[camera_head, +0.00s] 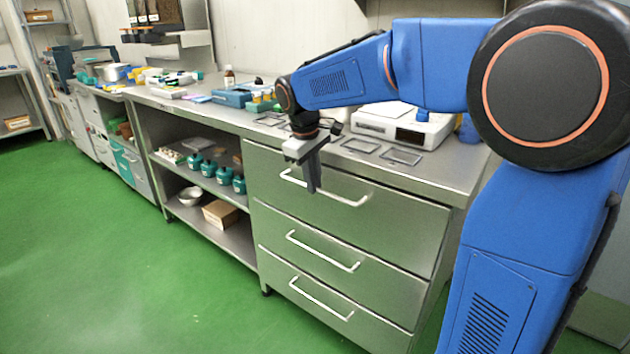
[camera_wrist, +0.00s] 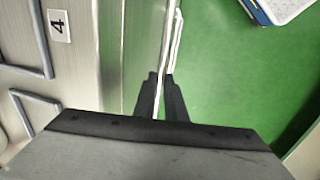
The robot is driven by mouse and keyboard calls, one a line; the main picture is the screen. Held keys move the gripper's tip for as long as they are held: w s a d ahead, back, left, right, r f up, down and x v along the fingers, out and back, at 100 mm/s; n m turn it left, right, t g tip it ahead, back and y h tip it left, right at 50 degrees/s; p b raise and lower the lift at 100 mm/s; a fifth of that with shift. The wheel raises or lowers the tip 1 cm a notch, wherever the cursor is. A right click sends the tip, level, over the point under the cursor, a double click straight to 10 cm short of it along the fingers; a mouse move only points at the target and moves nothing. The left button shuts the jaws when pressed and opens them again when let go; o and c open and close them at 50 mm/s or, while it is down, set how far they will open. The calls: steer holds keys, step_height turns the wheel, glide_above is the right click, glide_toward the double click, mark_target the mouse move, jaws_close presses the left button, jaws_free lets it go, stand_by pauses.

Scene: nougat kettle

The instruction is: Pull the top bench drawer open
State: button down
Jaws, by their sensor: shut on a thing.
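The top bench drawer (camera_head: 395,215) has a plain metal front and sits at the top of a three-drawer stack. Its front looks flush with the drawers below, so it appears closed. Its pale bar handle (camera_head: 345,198) runs across the upper front, and the handle also shows in the wrist view (camera_wrist: 172,55). My gripper (camera_head: 314,186) points down over the front edge of the bench and is shut on this handle. In the wrist view, the dark fingertips (camera_wrist: 160,85) stand on either side of the pale bar. The fingers hide part of the handle.
Two lower drawers with handles (camera_head: 320,252) (camera_head: 320,300) are shut. The benchtop (camera_head: 455,165) carries flat rectangular frames (camera_head: 400,156) and a white device (camera_head: 400,128). Open shelves with teal jars (camera_head: 224,175) stand to the left. The green floor (camera_head: 120,270) in front is clear.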

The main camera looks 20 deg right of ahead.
steer(key=s+a, duration=1)
steer(key=a, duration=0.4)
steer(key=s+a, duration=1)
steer(key=a, duration=0.3)
steer(key=shift+a, duration=0.35)
steer(key=c, duration=1.8)
jaws_free()
steer(key=a+r, duration=0.1)
steer(key=r, duration=0.4)
steer(key=s+a+r, duration=0.1)
steer(key=r, duration=0.5)
steer(key=s+r, duration=0.1)
steer(key=r, duration=0.5)
steer(key=shift+a, duration=0.4)
